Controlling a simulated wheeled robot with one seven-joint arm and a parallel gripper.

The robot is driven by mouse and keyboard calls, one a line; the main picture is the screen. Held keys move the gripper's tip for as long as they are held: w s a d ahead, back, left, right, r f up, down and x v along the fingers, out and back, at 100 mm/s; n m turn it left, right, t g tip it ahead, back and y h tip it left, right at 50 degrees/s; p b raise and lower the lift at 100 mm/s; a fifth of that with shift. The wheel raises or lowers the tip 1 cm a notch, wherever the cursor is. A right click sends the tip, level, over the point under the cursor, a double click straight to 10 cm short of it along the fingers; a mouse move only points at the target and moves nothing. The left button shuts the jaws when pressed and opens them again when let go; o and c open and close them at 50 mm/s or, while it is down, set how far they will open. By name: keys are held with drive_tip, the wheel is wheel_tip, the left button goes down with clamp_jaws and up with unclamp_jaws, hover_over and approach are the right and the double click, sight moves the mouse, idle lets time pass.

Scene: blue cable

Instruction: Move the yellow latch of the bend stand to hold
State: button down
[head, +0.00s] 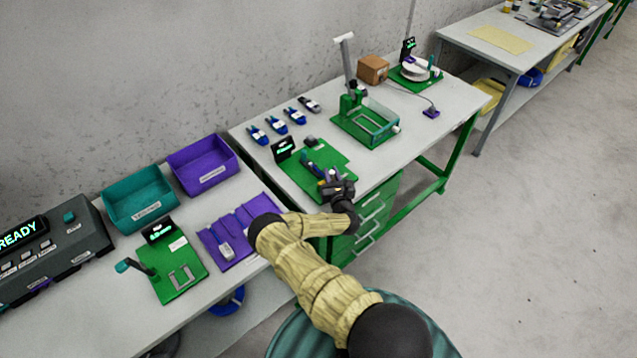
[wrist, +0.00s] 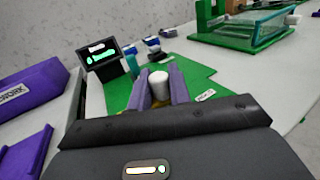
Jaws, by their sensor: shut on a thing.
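The bend stand is a green plate (head: 330,160) with a small black display (head: 284,149) at its back left. It also shows in the wrist view as a green plate (wrist: 203,76) behind the fingers, with the lit display (wrist: 99,56). My gripper (head: 328,181) is over the stand's front part. In the wrist view, its two purple fingers (wrist: 161,84) stand on either side of a white-topped round post (wrist: 159,80). A little yellow of the latch (wrist: 160,103) shows low between the fingers; the rest is hidden. The display text is too small to read.
A green fixture with a clear box (head: 370,123) stands to the right. Several blue clips (head: 277,125) lie behind the stand. A purple tray (head: 238,231) and a green lever stand (head: 178,270) are on the nearer left table. The bench's front edge is close to my gripper.

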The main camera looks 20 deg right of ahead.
drive_tip(key=shift+s+d, duration=0.1)
drive_tip(key=shift+d, duration=0.3)
drive_tip(key=shift+a+r, duration=0.15)
drive_tip(key=shift+a, duration=0.1)
drive_tip(key=c, duration=1.3)
unclamp_jaws()
drive_tip(key=shift+c, duration=0.2)
drive_tip(key=shift+w+a+y, duration=0.15)
drive_tip(key=shift+w+y, duration=0.05)
drive_tip(key=shift+y, duration=0.1)
drive_tip(key=shift+s, duration=0.2)
drive_tip(key=shift+s+a+b, duration=0.15)
drive_tip(key=shift+s, duration=1.05)
drive_tip(key=shift+s+a+b, duration=0.2)
drive_tip(key=shift+s, duration=0.95)
drive_tip(key=shift+s+a+b, duration=0.15)
drive_tip(key=shift+s, duration=1.05)
